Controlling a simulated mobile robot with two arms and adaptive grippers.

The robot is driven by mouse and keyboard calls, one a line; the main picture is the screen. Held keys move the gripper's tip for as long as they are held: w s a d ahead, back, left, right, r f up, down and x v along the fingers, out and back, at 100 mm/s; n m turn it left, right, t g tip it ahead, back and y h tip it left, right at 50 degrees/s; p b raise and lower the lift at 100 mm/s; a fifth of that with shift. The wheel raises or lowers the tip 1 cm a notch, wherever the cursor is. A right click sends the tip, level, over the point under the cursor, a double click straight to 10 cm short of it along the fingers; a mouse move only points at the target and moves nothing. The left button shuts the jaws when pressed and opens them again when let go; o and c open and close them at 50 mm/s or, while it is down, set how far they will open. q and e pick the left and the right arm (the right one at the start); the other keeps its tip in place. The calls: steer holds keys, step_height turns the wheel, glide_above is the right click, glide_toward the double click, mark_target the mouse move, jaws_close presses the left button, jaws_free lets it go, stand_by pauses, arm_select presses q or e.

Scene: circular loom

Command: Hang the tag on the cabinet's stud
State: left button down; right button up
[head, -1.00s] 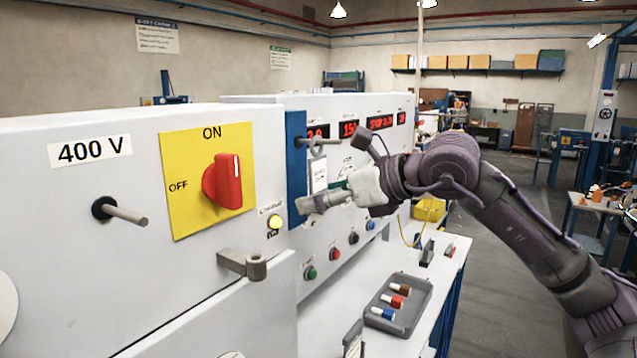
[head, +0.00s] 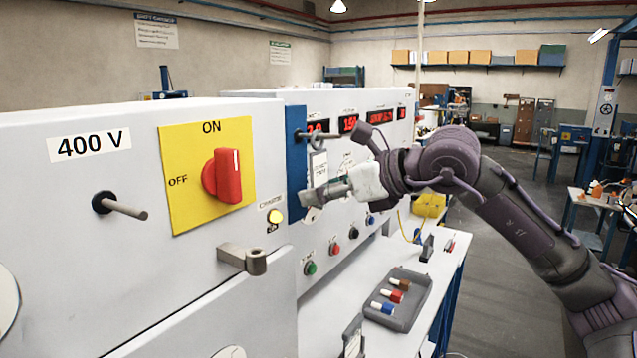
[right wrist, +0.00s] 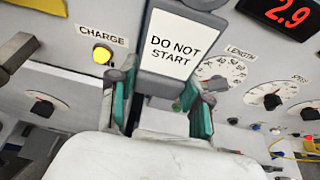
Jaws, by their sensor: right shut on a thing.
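The tag (head: 318,166) is a white card with a grey ring at its top; it reads "DO NOT START" in the right wrist view (right wrist: 177,43). It is upright in front of the blue strip (head: 297,165), with its ring close to a grey peg there. I cannot tell whether the ring is around that peg. My right gripper (head: 322,193) is shut on the tag's lower end; its green-padded fingers also show in the right wrist view (right wrist: 165,98). The cabinet's stud (head: 125,209), a bare grey rod with a dark collar, sticks out below "400 V". My left gripper is out of view.
A red rotary switch (head: 223,176) on a yellow plate and a grey handle (head: 243,259) stick out of the cabinet front, to the right of the stud. A grey tray (head: 410,307) with several coloured pieces lies on the white bench at right. The aisle beyond is clear.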

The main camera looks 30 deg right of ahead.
steer(key=shift+s, duration=0.1)
steer(key=shift+s+d+r, duration=0.2)
steer(key=shift+s, duration=0.2)
steer(key=s+b, duration=0.1)
steer(key=s+d+b, duration=0.1)
steer(key=s, duration=0.1)
steer(key=s+b, duration=0.1)
steer(key=shift+s+d+r+b, duration=0.3)
steer(key=shift+d+r, duration=0.05)
steer(key=shift+d, duration=0.05)
steer(key=shift+f, duration=0.1)
